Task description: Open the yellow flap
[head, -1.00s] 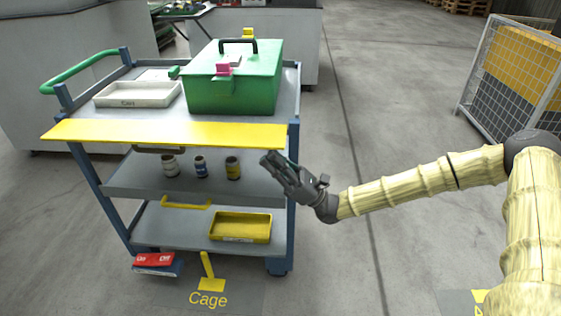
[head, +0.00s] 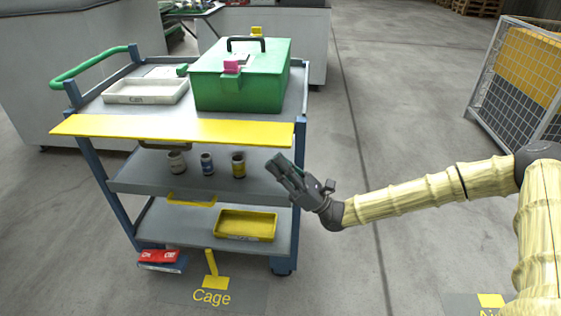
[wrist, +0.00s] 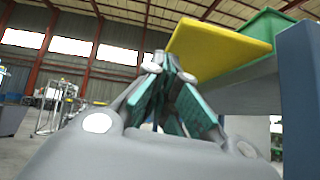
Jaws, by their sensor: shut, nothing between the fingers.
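The yellow flap (head: 180,131) is a long flat panel along the front top edge of the blue and grey cart. It stands out nearly level from that edge, clear of the shelves below. In the wrist view the flap (wrist: 215,48) shows from below, beyond my fingertips. My gripper (head: 277,164) is shut and empty, just below the flap's right end and in front of the cart's right post. In the wrist view my gripper (wrist: 168,66) has its fingers together close to the flap's edge; I cannot tell whether they touch it.
A green box (head: 240,88) and a white tray (head: 146,92) stand on the cart's top (head: 100,108). Several small cans (head: 207,164) stand on the middle shelf, and a yellow tray (head: 246,226) on the lower one. A mesh cage (head: 510,85) stands at right.

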